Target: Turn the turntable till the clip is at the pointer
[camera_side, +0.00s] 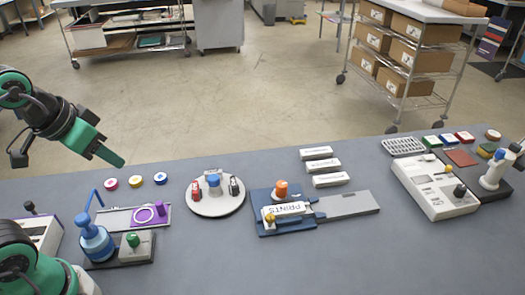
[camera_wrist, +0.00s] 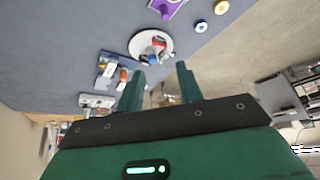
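The turntable is a round white disc (camera_side: 215,205) on the grey table, left of centre in the side view. I cannot tell for sure which is the clip, and I cannot make out the pointer. The disc also shows in the wrist view (camera_wrist: 140,42), beyond my fingertips. My gripper (camera_side: 121,163) is raised at the upper left, apart from the turntable. In the wrist view my gripper (camera_wrist: 160,80) has its fingers spread and nothing between them.
Coloured rings (camera_side: 135,181) lie left of the turntable. A blue device (camera_side: 96,242) and a green-knobbed box (camera_side: 133,246) stand front left. A blue-based printing fixture (camera_side: 262,225) is close on the right, with white boxes (camera_side: 323,165) behind it. Front centre table is clear.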

